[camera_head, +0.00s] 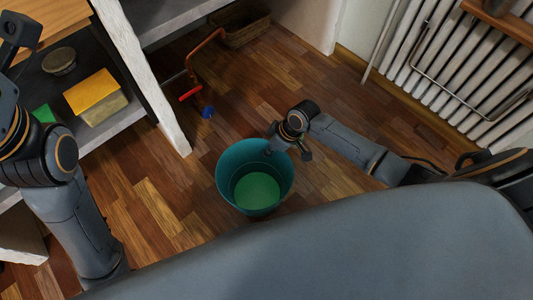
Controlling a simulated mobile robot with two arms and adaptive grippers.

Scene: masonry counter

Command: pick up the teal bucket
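The teal bucket (227,189) stands upright on the wooden floor, its mouth facing up and its green inner bottom showing. My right gripper (287,151) is at the bucket's upper right rim. Its fingers look spread, one over the inside of the rim and one outside it; whether either touches the wall I cannot tell. My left gripper (17,38) is at the far upper left, away from the bucket and partly cut off by the picture edge. Its finger opening is not clear.
A shelf unit with a white upright panel (150,85) stands at the left, holding a yellow-topped block (95,96). A red-handled tool (190,94) and a wicker basket (242,28) are behind the bucket. A radiator (460,70) is at the right. Floor around the bucket is clear.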

